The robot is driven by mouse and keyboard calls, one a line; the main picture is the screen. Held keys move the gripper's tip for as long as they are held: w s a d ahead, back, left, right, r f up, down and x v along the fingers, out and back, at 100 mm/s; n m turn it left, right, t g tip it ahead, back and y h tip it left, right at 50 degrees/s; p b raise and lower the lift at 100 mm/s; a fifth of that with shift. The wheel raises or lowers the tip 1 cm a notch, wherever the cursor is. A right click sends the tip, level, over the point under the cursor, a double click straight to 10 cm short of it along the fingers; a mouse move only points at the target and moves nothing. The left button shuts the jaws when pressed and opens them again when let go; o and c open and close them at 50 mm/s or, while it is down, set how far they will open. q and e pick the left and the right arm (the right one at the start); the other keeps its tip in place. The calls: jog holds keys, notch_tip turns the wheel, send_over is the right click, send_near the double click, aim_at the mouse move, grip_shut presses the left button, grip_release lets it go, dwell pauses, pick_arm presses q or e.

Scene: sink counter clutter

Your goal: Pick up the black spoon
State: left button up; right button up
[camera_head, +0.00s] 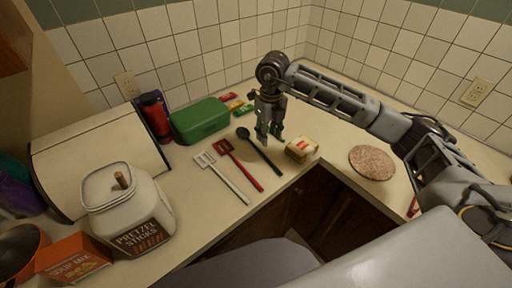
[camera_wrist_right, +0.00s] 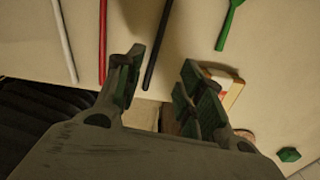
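The black spoon (camera_head: 262,151) lies on the counter, its bowl toward the wall and its handle toward the front edge. My right gripper (camera_head: 269,136) points down above the counter, close to the spoon in the head view. In the right wrist view the black spoon's handle (camera_wrist_right: 157,45) runs through the gap between the open fingers of my right gripper (camera_wrist_right: 162,65). The fingers are apart and hold nothing; the spoon's bowl is out of that view. My left gripper is not in view.
A red slotted spatula (camera_head: 238,163) and a white one (camera_head: 221,178) lie left of the spoon. A small yellow-white package (camera_head: 301,149) sits to its right. A green utensil (camera_wrist_right: 228,25) lies nearby. A green box (camera_head: 201,122) and pretzel jar (camera_head: 129,211) stand left. A round board (camera_head: 372,162) lies right.

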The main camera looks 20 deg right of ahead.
send_over(267, 158)
jog(key=shift+w+d+f, duration=0.15)
jog(key=shift+w+f, duration=0.05)
jog(key=shift+f, duration=1)
jog(key=shift+w+d+f, duration=0.1)
jog(key=shift+w+f, duration=0.05)
jog(key=shift+f, duration=1)
jog(key=shift+f, duration=0.15)
jog(key=shift+s+a+f+p, duration=0.1)
jog(key=shift+s+f+p, duration=0.15)
jog(key=shift+f+p, duration=0.3)
jog(key=f, duration=0.2)
jog(key=shift+s+a+f+p, duration=0.1)
jog(key=shift+s+f+p, duration=0.15)
jog(key=shift+f+p, duration=0.05)
jog(key=shift+f, duration=0.6)
jog(key=shift+c, duration=0.3)
grip_shut()
